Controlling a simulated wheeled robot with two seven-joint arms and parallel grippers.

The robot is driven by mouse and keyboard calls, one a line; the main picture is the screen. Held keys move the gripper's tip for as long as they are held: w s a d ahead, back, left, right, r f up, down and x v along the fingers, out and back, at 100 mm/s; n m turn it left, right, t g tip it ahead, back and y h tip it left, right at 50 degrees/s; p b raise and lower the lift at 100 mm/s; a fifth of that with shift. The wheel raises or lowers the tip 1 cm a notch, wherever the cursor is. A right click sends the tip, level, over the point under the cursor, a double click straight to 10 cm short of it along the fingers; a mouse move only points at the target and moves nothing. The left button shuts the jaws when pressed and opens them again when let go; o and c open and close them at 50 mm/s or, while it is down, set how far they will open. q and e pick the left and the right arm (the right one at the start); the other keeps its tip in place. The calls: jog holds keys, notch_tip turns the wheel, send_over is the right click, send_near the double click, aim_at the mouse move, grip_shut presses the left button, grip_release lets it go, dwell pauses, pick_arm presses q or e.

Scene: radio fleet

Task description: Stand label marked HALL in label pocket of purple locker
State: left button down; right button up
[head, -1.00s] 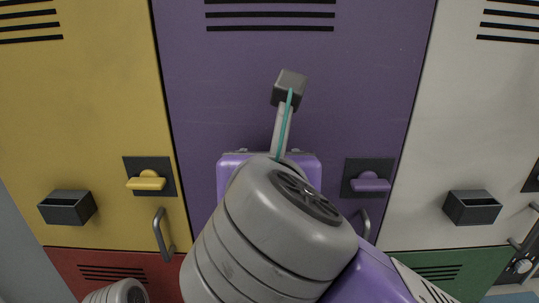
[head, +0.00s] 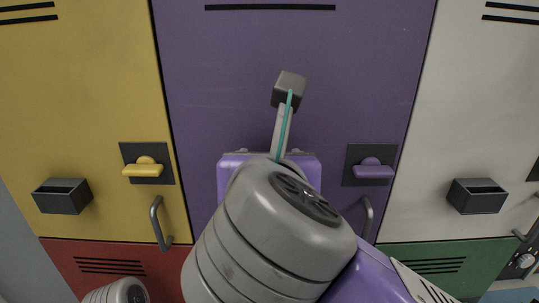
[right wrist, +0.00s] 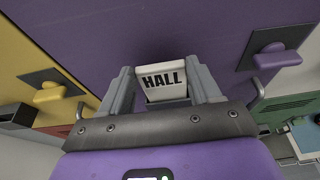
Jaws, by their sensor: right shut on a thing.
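The purple locker (head: 230,90) stands straight ahead, its front smooth below dark vent slots. The lettering faces the wrist camera and reads nearly upright. In the head view I cannot make out the label's face. My left gripper is out of view.
The yellow locker (head: 80,90) on the left and the white locker (head: 475,100) on the right each carry a dark open-topped pocket. The purple latch (head: 373,170) and a curved handle (head: 367,216) protrude right of my arm. Red and green doors lie below.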

jog(key=shift+f+b, duration=0.85)
jog(key=shift+f, duration=0.2)
jog(key=o, duration=1.1)
jog(key=shift+s, duration=0.15)
jog(key=v, duration=0.7)
jog(key=shift+s, duration=0.15)
